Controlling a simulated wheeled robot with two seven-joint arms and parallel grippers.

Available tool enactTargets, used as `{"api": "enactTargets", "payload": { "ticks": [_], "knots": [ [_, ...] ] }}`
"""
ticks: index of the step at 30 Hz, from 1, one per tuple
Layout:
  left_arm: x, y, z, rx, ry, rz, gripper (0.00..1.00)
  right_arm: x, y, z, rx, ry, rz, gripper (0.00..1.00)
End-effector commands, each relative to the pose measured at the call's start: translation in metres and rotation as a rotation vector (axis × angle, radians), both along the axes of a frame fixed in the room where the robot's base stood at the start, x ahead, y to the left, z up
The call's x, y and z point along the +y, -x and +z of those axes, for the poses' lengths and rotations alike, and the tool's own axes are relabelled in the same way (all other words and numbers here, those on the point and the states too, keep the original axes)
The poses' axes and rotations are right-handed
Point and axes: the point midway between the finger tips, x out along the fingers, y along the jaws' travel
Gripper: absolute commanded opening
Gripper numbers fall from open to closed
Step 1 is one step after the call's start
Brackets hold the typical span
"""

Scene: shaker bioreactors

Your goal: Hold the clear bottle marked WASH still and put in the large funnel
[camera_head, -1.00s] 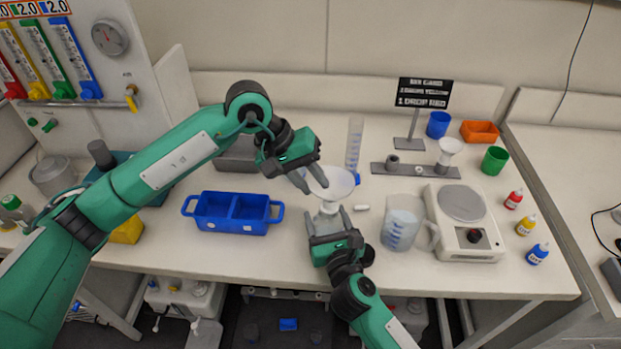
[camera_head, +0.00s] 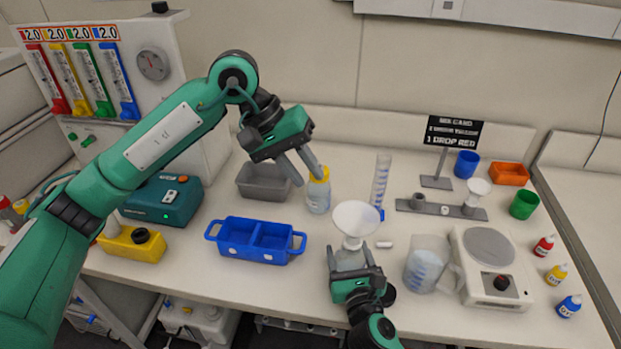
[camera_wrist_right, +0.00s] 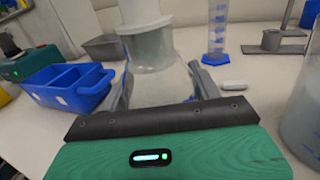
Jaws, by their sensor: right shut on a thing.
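The clear bottle (camera_head: 349,259) stands on the bench with the large white funnel (camera_head: 356,222) in its mouth. In the right wrist view the bottle (camera_wrist_right: 160,82) is between my fingers and the funnel's lower part (camera_wrist_right: 142,12) shows above its neck. No WASH mark can be read from here. My right gripper (camera_head: 352,264) is shut on the bottle from the front. My left gripper (camera_head: 303,168) is empty, its fingers apart, above the bench to the upper left of the funnel, in front of a yellow-capped bottle (camera_head: 318,195).
A blue two-part tray (camera_head: 255,240) stands left of the bottle. A beaker (camera_head: 425,265) and a scale (camera_head: 490,267) stand to the right. A measuring cylinder (camera_head: 381,185) stands behind, with a small white bar (camera_head: 384,244) lying near the funnel.

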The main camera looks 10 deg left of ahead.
Motion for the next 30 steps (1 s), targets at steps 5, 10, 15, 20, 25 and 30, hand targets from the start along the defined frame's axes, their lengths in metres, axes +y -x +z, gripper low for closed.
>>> {"api": "enactTargets", "payload": {
  "ticks": [5,10,15,20,25,30],
  "knots": [
    [0.000,0.000,0.000,0.000,0.000,0.000,0.27,0.000,0.000,0.000,0.000,0.000,0.000,0.73],
    [0.000,0.000,0.000,0.000,0.000,0.000,0.27,0.000,0.000,0.000,0.000,0.000,0.000,0.89],
    [0.000,0.000,0.000,0.000,0.000,0.000,0.27,0.000,0.000,0.000,0.000,0.000,0.000,0.89],
    [0.000,0.000,0.000,0.000,0.000,0.000,0.27,-0.003,0.008,-0.001,0.002,0.001,0.000,0.89],
    [0.000,0.000,0.000,0.000,0.000,0.000,0.27,-0.011,0.033,-0.001,0.003,-0.001,0.001,0.89],
    [0.000,0.000,0.000,0.000,0.000,0.000,0.27,-0.021,0.064,-0.001,0.003,0.000,0.000,0.89]
  ]
}}
